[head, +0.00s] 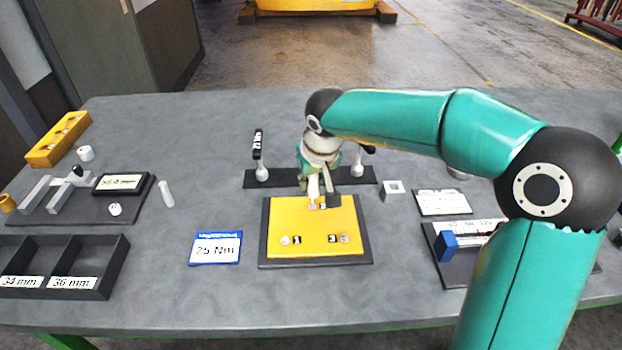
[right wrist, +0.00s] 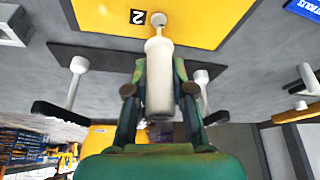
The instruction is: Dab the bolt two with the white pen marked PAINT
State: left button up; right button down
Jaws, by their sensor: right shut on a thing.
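My right gripper (head: 318,190) is shut on a white pen (right wrist: 160,85) above the far side of the yellow plate (head: 315,225). The pen's narrow end points at a pale bolt (right wrist: 158,19) next to a black label reading 2 (right wrist: 137,17). The end is at or just above the bolt; I cannot tell whether they touch. The pen's marking is not readable. In the head view the gripper partly hides this bolt. Two other bolts, left (head: 284,240) and right (head: 343,239), sit on the plate's near part. My left gripper is not in view.
Two white upright pieces with black bars, left (head: 262,172) and right (head: 358,168), stand on a dark strip behind the plate. A 25 Nm card (head: 215,248) and a white cylinder (head: 166,193) are to the left. A blue block (head: 446,245) is right.

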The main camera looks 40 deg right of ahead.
jog(key=shift+s+f+b, duration=0.1)
jog(key=shift+f+b, duration=0.35)
jog(key=shift+b, duration=0.05)
dwell(1.9)
jog(key=shift+r, duration=0.15)
jog(key=shift+r+p, duration=2.25)
jog(key=shift+r, duration=0.7)
